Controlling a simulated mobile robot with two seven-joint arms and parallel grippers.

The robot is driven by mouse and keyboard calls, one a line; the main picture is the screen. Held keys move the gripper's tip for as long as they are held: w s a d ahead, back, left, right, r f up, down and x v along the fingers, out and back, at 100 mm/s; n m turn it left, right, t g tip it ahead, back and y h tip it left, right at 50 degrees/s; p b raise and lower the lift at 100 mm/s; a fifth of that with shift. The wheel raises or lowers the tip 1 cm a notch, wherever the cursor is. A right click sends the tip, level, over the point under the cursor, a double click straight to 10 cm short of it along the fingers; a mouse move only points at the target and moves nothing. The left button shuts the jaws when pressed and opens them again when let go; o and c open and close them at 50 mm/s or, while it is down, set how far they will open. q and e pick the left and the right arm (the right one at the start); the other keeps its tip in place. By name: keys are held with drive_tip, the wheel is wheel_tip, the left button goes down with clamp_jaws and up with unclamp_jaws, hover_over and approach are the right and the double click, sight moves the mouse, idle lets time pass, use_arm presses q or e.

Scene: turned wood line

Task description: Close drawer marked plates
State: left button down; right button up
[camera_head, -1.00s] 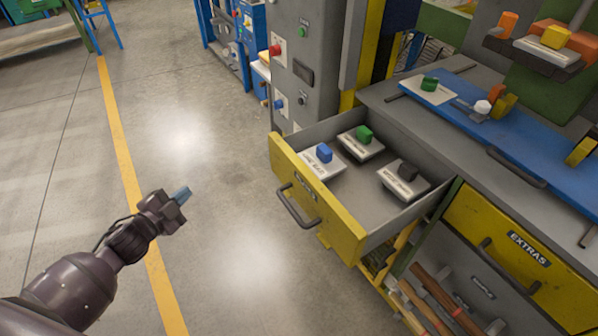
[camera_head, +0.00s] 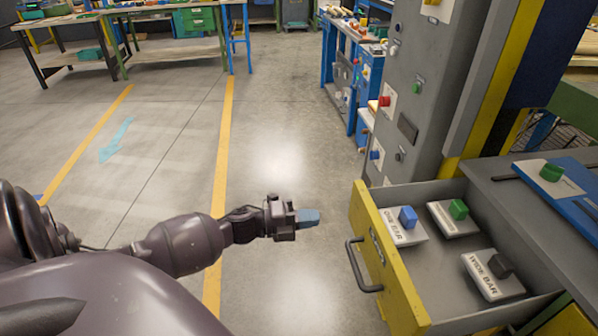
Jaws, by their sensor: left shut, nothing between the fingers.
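The open drawer with a yellow front (camera_head: 392,268) juts out of the grey cabinet at the right. A dark bar handle (camera_head: 357,268) is on its front. The label on the front is too slanted to read. Inside lie white plates with a blue knob (camera_head: 407,218), a green knob (camera_head: 458,209) and a black knob (camera_head: 502,264); one reads "WIDE BAR". My left gripper (camera_head: 311,217) is shut and empty, with bluish fingertips, in the air left of the drawer front and apart from the handle. My right gripper is out of view.
A tall grey machine panel (camera_head: 425,85) with buttons stands behind the drawer. A blue board (camera_head: 570,190) lies on the worktop at the right. The floor (camera_head: 285,150) left of the drawer is clear. Workbenches (camera_head: 165,40) stand far back.

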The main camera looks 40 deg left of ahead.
sight(447, 201)
use_arm(q)
drive_tip(key=x, duration=0.6)
drive_tip(key=shift+w+d+b, duration=0.25)
drive_tip(key=shift+w+b, duration=0.05)
drive_tip(key=shift+w, duration=0.05)
drive_tip(key=shift+x, duration=0.75)
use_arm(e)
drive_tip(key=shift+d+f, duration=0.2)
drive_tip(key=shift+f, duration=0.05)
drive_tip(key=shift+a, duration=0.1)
